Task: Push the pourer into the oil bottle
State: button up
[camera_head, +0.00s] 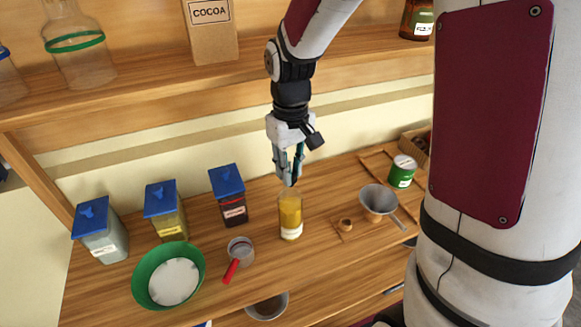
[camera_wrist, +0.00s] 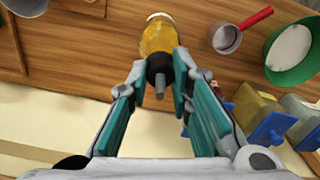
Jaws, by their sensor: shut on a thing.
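The oil bottle (camera_head: 290,218) stands upright on the counter, clear glass with yellow oil and a white label. In the wrist view the bottle (camera_wrist: 159,38) is seen from above, beyond the fingertips. My gripper (camera_head: 291,182) points down right over the bottle's top. In the wrist view my gripper (camera_wrist: 158,72) is shut on the pourer (camera_wrist: 160,84), a dark collar with a grey spout. The pourer is in line with the bottle's mouth and appears to meet it. How deep it sits in the neck is hidden.
Blue-lidded jars (camera_head: 232,200) stand to the left, with a green bowl (camera_head: 140,284) and a red-handled cup (camera_head: 240,248). A metal funnel (camera_head: 378,200), a small wooden item (camera_head: 345,225) and a green can (camera_head: 402,172) are to the right. A shelf (camera_head: 150,85) runs above behind.

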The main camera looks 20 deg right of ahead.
jog(key=shift+f, duration=0.7)
dwell(0.9)
jog(key=o, duration=1.4)
jog(key=shift+r, duration=0.15)
jog(key=shift+r+p, duration=1.4)
jog(key=shift+r, duration=2.5)
grip_shut()
